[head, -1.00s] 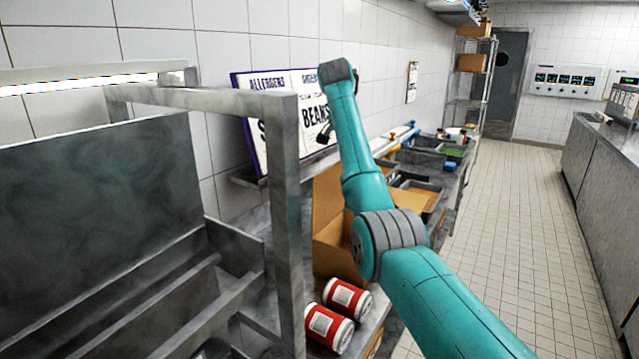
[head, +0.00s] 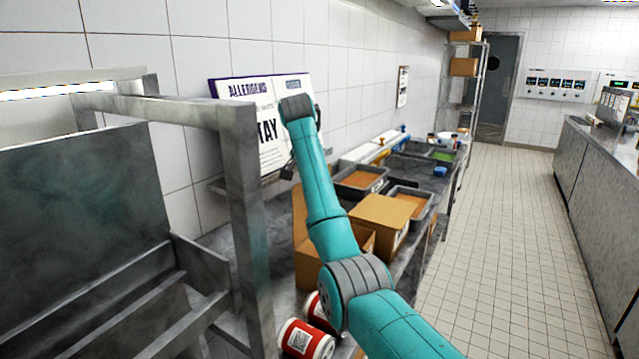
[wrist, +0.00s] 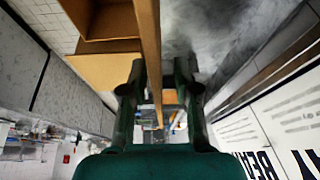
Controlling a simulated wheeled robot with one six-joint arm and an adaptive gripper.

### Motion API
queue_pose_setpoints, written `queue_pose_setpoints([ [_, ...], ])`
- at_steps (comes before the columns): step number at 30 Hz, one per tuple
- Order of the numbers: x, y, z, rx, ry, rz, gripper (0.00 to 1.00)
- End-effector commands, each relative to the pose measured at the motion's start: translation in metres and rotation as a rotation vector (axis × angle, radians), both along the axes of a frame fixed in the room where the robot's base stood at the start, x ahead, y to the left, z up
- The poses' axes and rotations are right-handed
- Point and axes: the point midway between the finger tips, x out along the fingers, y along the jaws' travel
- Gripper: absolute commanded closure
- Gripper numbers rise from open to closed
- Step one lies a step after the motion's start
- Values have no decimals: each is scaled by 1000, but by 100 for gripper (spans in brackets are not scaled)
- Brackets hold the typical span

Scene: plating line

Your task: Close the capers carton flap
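A brown cardboard carton (head: 308,268) stands on the counter, partly hidden behind my arm in the head view. I take it as the capers carton, but no name is readable. A tall flap (head: 299,215) stands up on its left side. In the wrist view, the carton (wrist: 105,68) is at top left, and a long cardboard flap edge (wrist: 148,45) runs down to between my fingers. My gripper (wrist: 157,68) is open, its two fingers apart with the edge in the gap. I cannot tell whether they touch it. In the head view, my gripper (head: 288,170) is near the wall sign.
A second brown box (head: 386,212) with a flat top stands right of my arm. Trays (head: 362,177) sit farther along the counter. A metal frame (head: 240,200) rises at left, and an allergens sign (head: 262,92) leans against the wall.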

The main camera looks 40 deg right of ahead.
Motion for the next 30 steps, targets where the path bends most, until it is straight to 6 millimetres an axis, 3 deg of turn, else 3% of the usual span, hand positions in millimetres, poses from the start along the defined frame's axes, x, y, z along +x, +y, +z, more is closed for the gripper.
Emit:
queue_pose_setpoints([
  [11,0,1,-6,0,1,-1,70],
  [15,0,1,-6,0,1,-1,100],
  [30,2,-5,-7,19,-41,-2,100],
])
